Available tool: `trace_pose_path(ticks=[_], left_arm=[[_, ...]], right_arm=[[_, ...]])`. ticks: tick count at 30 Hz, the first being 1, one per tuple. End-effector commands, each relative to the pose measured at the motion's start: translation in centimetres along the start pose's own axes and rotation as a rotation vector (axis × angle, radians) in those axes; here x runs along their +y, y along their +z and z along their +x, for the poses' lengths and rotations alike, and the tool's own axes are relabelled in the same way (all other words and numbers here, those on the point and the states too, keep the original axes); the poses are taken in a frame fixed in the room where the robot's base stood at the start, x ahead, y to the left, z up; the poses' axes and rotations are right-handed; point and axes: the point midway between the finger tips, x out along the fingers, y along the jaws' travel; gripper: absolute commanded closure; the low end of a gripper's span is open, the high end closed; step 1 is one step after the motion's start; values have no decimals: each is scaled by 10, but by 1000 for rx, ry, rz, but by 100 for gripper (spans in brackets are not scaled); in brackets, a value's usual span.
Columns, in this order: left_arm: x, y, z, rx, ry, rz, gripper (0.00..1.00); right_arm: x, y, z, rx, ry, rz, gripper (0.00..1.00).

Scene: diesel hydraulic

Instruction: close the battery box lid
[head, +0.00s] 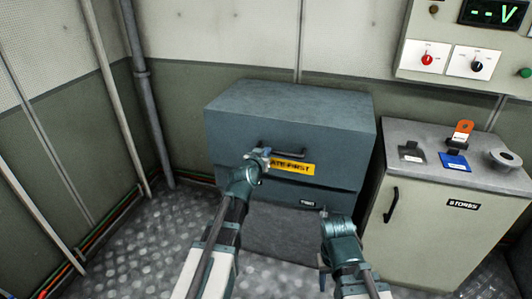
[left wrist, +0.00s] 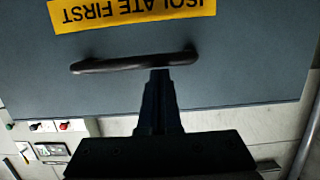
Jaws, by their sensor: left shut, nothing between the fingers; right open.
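The battery box (head: 330,202) is a blue-grey metal box against the back wall. Its lid (head: 290,100) has a dark bar handle and a yellow "ISOLATE FIRST" label on its front. The lid appears down over the box; I cannot tell whether a small gap remains along its lower edge. My left gripper (head: 264,157) is shut and empty at the left part of the handle. In the left wrist view its fingertips (left wrist: 160,78) meet or overlap the handle (left wrist: 134,63); contact is unclear. My right gripper (head: 323,243) is open and empty, low in front of the box.
A grey cabinet (head: 425,215) labelled "STORES" stands close to the right, with small items on top. A control panel (head: 460,55) hangs above it. Pipes (head: 145,90) run up the left wall. The metal floor at left is clear.

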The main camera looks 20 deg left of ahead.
Motion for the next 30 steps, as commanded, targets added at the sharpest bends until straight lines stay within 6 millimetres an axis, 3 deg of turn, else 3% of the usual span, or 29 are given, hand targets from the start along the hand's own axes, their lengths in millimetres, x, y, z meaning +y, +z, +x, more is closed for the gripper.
trace_pose_path(ticks=[13,30], left_arm=[[0,37,17,0,0,0,100],[2,30,13,-3,2,1,100]], right_arm=[[-4,-2,40,0,0,0,50],[-3,-2,32,0,0,0,50]])
